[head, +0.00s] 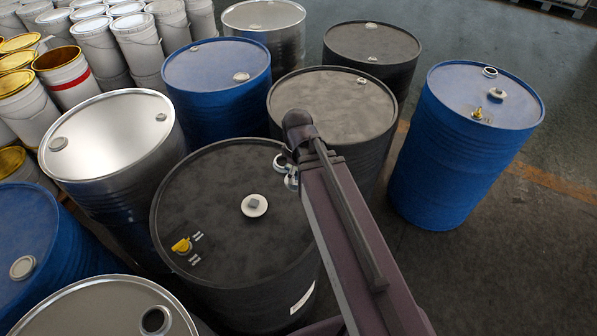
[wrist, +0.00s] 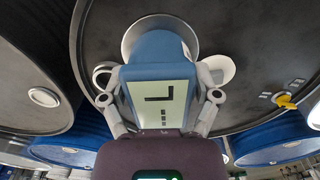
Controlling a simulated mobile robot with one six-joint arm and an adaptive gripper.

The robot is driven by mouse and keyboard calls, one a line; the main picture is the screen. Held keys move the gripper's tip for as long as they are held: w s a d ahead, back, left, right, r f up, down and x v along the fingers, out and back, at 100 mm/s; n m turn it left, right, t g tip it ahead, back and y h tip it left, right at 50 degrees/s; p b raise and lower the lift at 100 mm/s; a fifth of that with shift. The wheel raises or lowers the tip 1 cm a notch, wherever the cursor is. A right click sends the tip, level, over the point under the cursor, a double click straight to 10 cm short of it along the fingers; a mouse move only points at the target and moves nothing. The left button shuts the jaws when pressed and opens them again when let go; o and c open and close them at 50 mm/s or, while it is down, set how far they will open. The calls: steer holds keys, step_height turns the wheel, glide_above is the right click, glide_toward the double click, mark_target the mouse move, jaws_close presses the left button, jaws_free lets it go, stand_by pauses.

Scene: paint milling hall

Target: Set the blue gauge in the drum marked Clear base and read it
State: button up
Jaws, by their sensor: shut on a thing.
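My gripper (wrist: 160,95) is shut on the blue gauge (wrist: 158,47), with a grey finger on each side. The gauge's pale screen (wrist: 161,104) faces the wrist camera and shows a dark L-like mark and small bars. Its far end meets a pale ring (wrist: 130,42) on a dark drum (wrist: 100,25); I cannot tell whether it is seated or just above. In the head view this front dark drum (head: 215,185) has a white cap (head: 255,205), a yellow tap (head: 182,244) and a white label (head: 303,298), too small to read.
A blue drum (head: 460,150) with a similar cap, yellow tap and dark-centred ring stands apart at right. Steel (head: 110,130), blue (head: 215,75) and dark drums (head: 335,105) crowd the front one. White pails (head: 100,45) fill the back left. Floor is clear at right.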

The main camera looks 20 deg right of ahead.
steer(key=shift+r+p, duration=3.95)
steer(key=shift+r, duration=0.45)
steer(key=shift+f, duration=0.2)
step_height(320, 180, down, 5)
steer(key=b, duration=0.5)
steer(key=shift+f+b, duration=0.15)
steer(key=shift+b, duration=0.2)
